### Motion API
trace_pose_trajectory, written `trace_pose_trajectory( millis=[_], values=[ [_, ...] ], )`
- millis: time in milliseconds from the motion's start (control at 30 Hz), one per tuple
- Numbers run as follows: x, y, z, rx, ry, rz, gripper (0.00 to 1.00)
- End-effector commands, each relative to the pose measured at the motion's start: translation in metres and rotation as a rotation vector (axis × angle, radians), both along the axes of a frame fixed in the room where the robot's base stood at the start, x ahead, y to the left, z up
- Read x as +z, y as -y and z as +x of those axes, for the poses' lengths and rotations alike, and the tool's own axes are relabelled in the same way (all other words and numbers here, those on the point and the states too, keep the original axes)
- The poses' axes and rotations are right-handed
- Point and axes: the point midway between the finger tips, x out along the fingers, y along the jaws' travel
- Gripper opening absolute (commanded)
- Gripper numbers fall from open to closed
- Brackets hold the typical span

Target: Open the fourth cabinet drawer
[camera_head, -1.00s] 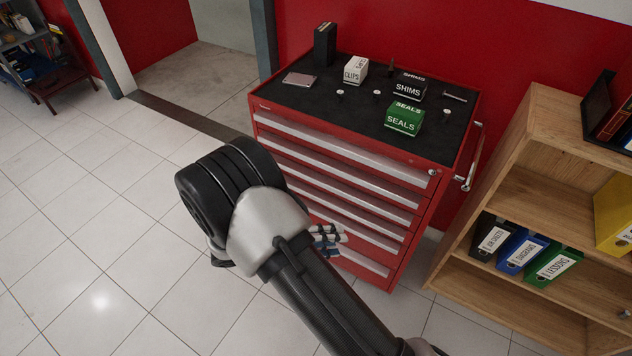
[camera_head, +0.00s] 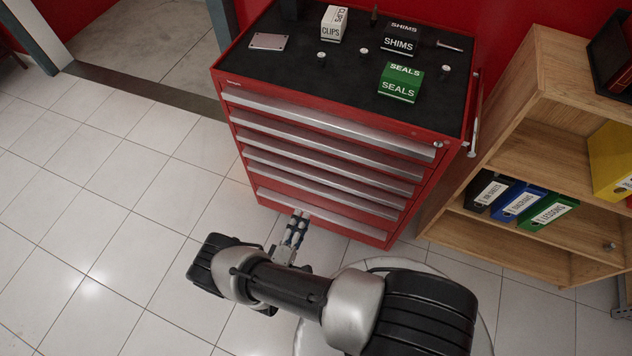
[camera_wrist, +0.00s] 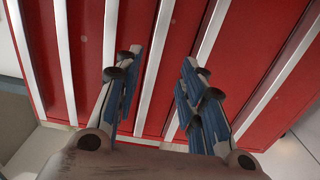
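The red cabinet (camera_head: 228,85) has several stacked drawers with long pale handle strips, and all look shut. Counting from the top, the fourth drawer's handle strip (camera_head: 322,188) sits in the lower part of the front. My gripper (camera_head: 298,218) is in front of the cabinet's lower drawers, with fingers pointing at it. In the wrist view, the two blue-padded fingers of my gripper (camera_wrist: 158,68) are spread apart and empty. The red drawer front with pale strips fills the view beyond them, and one strip runs between the fingers. I cannot tell whether they touch it.
On the cabinet top are a green seals box (camera_head: 400,83), a black shims box (camera_head: 400,40), a white clips box (camera_head: 333,24) and small parts. A wooden shelf (camera_head: 540,110) with binders stands at right. Open tiled floor (camera_head: 110,220) lies at left.

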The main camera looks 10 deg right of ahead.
Motion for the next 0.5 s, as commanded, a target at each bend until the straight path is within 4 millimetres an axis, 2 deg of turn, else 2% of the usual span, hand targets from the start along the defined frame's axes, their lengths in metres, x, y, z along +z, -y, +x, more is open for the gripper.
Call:
trace_pose_trajectory(
  millis=[100, 500],
  values=[
    [-0.001, 0.018, 0.02, -0.01, -0.001, -0.001, 0.37],
    [-0.002, 0.067, 0.089, -0.008, 0.0, 0.0, 0.37]
  ],
)
